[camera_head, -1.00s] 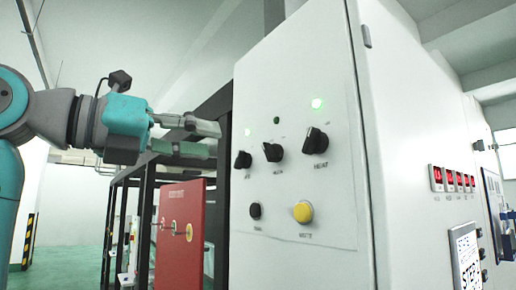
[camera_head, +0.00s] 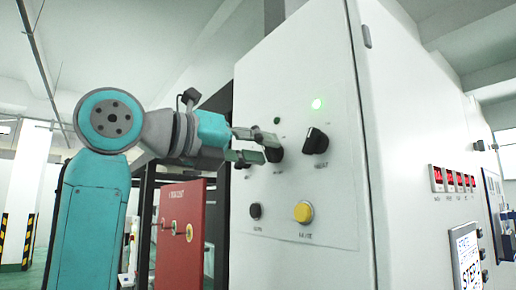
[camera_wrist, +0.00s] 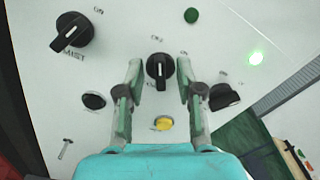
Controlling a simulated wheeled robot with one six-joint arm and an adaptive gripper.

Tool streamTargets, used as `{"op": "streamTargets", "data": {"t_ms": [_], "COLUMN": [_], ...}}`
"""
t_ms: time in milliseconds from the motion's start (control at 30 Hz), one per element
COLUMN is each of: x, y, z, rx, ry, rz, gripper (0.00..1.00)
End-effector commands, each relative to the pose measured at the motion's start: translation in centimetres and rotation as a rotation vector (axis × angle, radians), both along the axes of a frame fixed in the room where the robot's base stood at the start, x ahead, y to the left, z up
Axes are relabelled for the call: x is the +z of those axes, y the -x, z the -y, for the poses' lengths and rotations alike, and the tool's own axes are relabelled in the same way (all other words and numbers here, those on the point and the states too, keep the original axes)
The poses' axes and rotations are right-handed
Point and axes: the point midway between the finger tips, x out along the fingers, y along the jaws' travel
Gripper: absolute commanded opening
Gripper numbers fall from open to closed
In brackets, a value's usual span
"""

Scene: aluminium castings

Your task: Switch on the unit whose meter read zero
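A white control panel (camera_head: 298,80) carries a row of three black rotary knobs. The middle knob (camera_head: 273,153) is partly covered by my gripper (camera_head: 257,146), whose open fingers stand either side of it. In the wrist view the middle knob (camera_wrist: 160,70) shows between the fingertips, with a gap on both sides. The right knob (camera_head: 315,141) has a lit green lamp (camera_head: 316,103) above it. The middle knob's lamp (camera_head: 277,121) is dark. The left knob (camera_wrist: 72,33) is clear in the wrist view; its lamp is hidden. Red digital meters (camera_head: 454,180) are too small to read.
A black button (camera_head: 256,211) and a yellow button (camera_head: 303,212) sit below the knobs, the yellow one close to my fingers in the wrist view. A red panel (camera_head: 180,240) stands at lower left. A screen (camera_head: 467,258) is on the cabinet's right side.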

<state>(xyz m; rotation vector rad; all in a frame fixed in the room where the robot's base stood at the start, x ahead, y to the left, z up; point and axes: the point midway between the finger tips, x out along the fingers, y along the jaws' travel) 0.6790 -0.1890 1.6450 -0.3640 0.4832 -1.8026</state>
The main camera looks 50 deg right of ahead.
Motion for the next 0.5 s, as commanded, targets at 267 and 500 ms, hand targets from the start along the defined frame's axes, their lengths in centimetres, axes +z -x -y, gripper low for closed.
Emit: {"op": "streamTargets", "data": {"t_ms": [267,500], "x": [-0.01,-0.01], "y": [-0.01,-0.02], "z": [-0.02,-0.02], "rx": [0.000,0.000], "ry": [0.000,0.000], "rz": [0.000,0.000], "gripper": [0.16,0.00]}}
